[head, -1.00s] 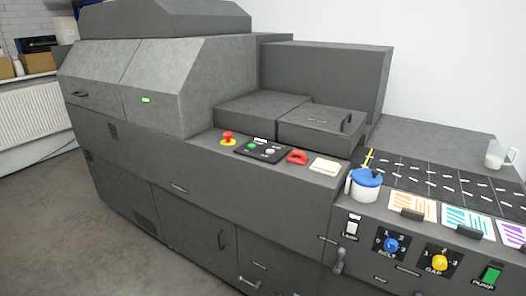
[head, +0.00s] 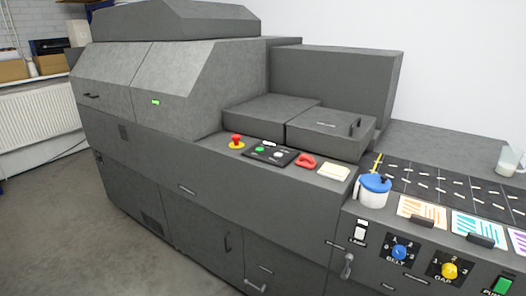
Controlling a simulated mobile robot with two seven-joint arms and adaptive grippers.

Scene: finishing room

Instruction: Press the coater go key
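The coater is a large dark grey machine (head: 180,165) across the head view. On its ledge a black key panel (head: 271,154) carries a green key (head: 260,149) and a pale grey key (head: 278,154), with a small white label at its back edge. The lettering is too small to read, so I cannot tell which key is marked go. A red mushroom button on a yellow base (head: 236,142) stands just left of the panel. Neither of my grippers is in view.
A red handle-shaped thing (head: 306,161) and a cream pad (head: 334,172) lie right of the panel. A white pot with a blue lid (head: 374,190), coloured cards (head: 422,211), a belt knob (head: 399,252) and a clear mug (head: 509,161) are further right. Floor (head: 60,225) is free at left.

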